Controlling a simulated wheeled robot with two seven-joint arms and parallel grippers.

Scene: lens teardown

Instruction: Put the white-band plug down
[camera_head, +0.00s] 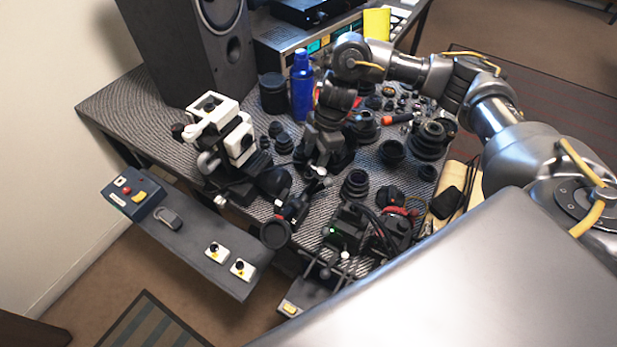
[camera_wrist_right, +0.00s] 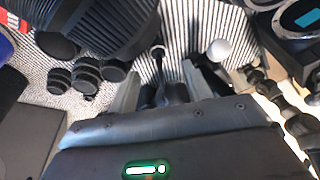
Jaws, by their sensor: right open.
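My right gripper (camera_head: 322,158) is over the middle of the patterned table, pointing down among dark lens parts. In the right wrist view its two pale fingers (camera_wrist_right: 168,84) are apart. A dark stem with a pale tip (camera_wrist_right: 158,52) shows between and beyond the fingers. I cannot tell whether it is the white-band plug, or whether it touches a finger. No white band shows clearly in either view. A white ball-like knob (camera_wrist_right: 218,50) is just beyond the right finger. My left gripper is not in view.
Several black lens parts, including a stepped one (camera_head: 355,184), crowd the table (camera_head: 130,103). A white microscope-like device (camera_head: 236,140) stands left, a blue bottle (camera_head: 301,88) behind. A large speaker (camera_head: 190,45) is at the back. A grey control panel (camera_head: 190,240) borders the front left.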

